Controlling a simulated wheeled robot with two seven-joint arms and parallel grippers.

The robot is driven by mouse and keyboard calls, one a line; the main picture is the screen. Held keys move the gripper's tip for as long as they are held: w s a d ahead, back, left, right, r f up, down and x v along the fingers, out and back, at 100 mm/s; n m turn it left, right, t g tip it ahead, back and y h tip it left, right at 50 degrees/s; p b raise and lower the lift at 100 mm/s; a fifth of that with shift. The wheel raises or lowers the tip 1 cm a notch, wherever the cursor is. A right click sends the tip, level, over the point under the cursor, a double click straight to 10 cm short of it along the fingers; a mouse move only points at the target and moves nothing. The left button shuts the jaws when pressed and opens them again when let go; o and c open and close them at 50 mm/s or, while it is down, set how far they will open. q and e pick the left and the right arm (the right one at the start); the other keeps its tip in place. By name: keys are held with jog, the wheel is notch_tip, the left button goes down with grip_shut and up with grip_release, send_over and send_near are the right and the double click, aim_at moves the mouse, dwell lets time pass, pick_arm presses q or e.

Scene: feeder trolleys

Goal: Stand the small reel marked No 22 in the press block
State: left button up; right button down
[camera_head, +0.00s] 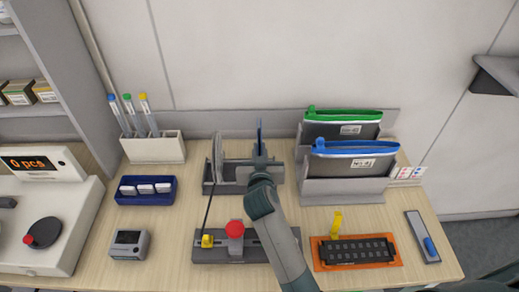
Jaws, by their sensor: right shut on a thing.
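My right gripper (259,157) is over the right part of a grey slotted rack (209,188) at the back middle of the table. It is shut on a thin blue upright piece (259,131), seen nearly edge-on, which looks like a small reel. Its number cannot be read, and my gripper and arm hide its lower part, so I cannot tell whether it touches the rack. Pale thin reels (218,155) stand at the rack's left end. A dark grey block with a red knob (235,229) lies in front and may be the press block. My left gripper is not in view.
An orange-framed black block (318,262) with a yellow lever is at front right. Grey holders with green and blue zipped pouches (342,148) stand behind it. A tube rack (153,150), a blue tray (125,198) and a counting machine (80,222) are at left.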

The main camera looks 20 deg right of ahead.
jog(key=shift+f+b, duration=1.7)
jog(key=shift+f, duration=0.65)
jog(key=shift+f, duration=0.15)
jog(key=c, duration=1.7)
grip_release()
jog(key=shift+c, duration=0.2)
